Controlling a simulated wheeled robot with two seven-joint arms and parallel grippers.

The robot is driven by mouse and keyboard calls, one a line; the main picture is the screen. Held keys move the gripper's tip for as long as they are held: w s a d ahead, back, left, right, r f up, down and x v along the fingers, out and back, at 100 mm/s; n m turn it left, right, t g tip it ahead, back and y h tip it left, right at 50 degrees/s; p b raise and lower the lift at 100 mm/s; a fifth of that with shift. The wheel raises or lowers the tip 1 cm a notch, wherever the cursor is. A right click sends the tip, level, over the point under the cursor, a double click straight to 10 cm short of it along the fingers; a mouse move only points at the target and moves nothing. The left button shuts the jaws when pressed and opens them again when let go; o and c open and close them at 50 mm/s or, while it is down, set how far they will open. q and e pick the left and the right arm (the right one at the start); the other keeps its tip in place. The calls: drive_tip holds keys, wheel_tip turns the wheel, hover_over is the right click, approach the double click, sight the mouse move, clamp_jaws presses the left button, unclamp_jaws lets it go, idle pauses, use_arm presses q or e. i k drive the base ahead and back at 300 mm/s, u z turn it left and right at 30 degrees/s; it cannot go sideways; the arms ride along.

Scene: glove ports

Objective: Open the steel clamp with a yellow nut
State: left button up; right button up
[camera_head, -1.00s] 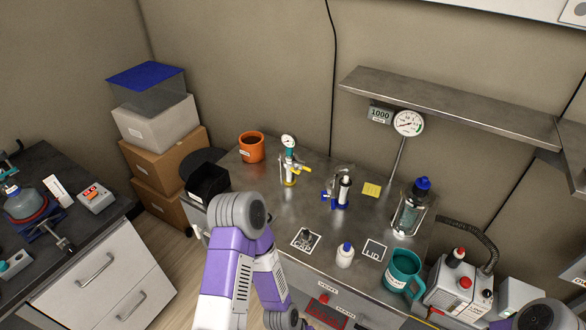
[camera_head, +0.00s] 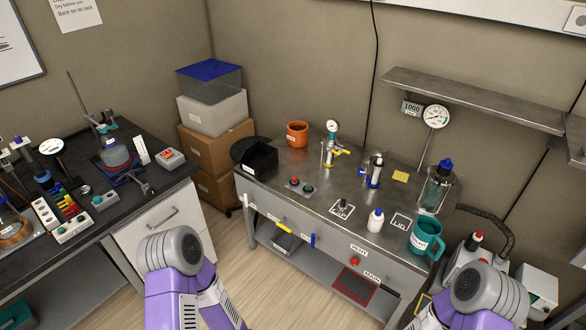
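A small steel fixture with a yellow part (camera_head: 340,152) and a round gauge on top stands upright on the steel table, near the back wall. It may be the steel clamp with the yellow nut, but it is too small to tell whether a clamp there is open or shut. A similar fixture with blue parts (camera_head: 372,172) stands to its right. Purple and grey links of both my arms show at the bottom left and bottom right, well short of these fixtures. Neither of my grippers is in view.
The steel table (camera_head: 310,168) also holds an orange pot (camera_head: 297,134), a black bin (camera_head: 259,159), a white bottle (camera_head: 375,221) and a teal mug (camera_head: 425,238). A steel shelf (camera_head: 470,100) overhangs its back right. A dark cluttered bench (camera_head: 90,215) stands left. Floor between is clear.

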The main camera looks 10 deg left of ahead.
sight(326, 145)
drive_tip(key=z, duration=1.5)
drive_tip(key=k, duration=0.15)
drive_tip(key=u, duration=2.85)
drive_tip(key=i, duration=0.7)
